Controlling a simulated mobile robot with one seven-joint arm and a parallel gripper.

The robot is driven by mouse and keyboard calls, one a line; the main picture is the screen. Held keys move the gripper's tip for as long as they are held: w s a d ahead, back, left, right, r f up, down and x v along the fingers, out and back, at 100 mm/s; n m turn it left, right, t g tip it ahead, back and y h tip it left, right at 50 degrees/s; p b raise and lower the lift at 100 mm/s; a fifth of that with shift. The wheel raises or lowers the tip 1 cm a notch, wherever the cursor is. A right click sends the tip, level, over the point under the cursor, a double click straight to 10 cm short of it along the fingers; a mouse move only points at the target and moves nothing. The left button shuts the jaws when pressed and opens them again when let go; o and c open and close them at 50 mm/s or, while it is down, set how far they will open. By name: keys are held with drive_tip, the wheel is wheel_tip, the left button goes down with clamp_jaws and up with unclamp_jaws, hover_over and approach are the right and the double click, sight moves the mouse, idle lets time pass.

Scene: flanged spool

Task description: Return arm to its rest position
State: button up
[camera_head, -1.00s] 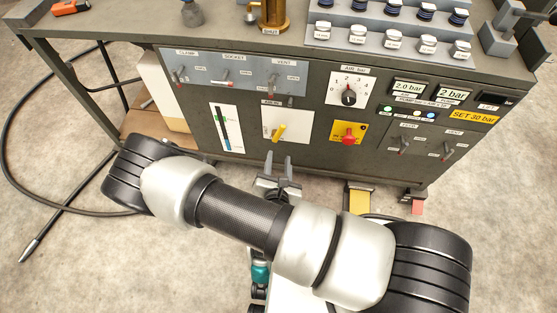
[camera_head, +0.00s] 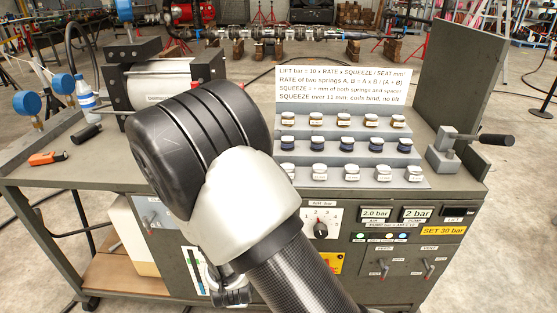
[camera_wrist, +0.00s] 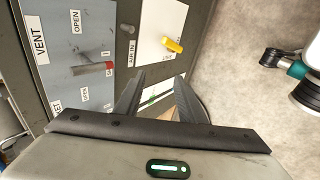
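My arm (camera_head: 235,200) is bent across the head view, its black elbow part in front of the bench top and its carbon tube running down to the bottom edge. My gripper shows in the wrist view (camera_wrist: 157,88) with its two dark fingers apart and nothing between them. It is in front of the bench's front panel and touches nothing that I can see. The yellow AIR IN handle (camera_wrist: 173,45) is beyond the fingertips, and the VENT lever (camera_wrist: 92,68) with a red end is to their left. In the head view the arm hides part of the panel.
Open floor (camera_head: 515,240) lies to the right.

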drive_tip(key=d+r+m+g+y, duration=0.1)
drive_tip(key=d+r+m, duration=0.35)
drive_tip(key=r, duration=0.65)
drive_tip(key=d+r+m+g+y, duration=0.1)
drive_tip(key=d+r+m, duration=0.3)
drive_tip(key=r, duration=0.7)
drive_tip(key=s+d+r+m+h, duration=0.3)
drive_tip(key=s+d+r+m, duration=0.8)
drive_tip(key=s+d, duration=0.5)
wheel_tip(320, 180, up, 22)
drive_tip(key=p, duration=2.1)
drive_tip(key=shift+a+n, duration=0.15)
drive_tip(key=shift+n, duration=0.3)
drive_tip(key=shift+s, duration=0.1)
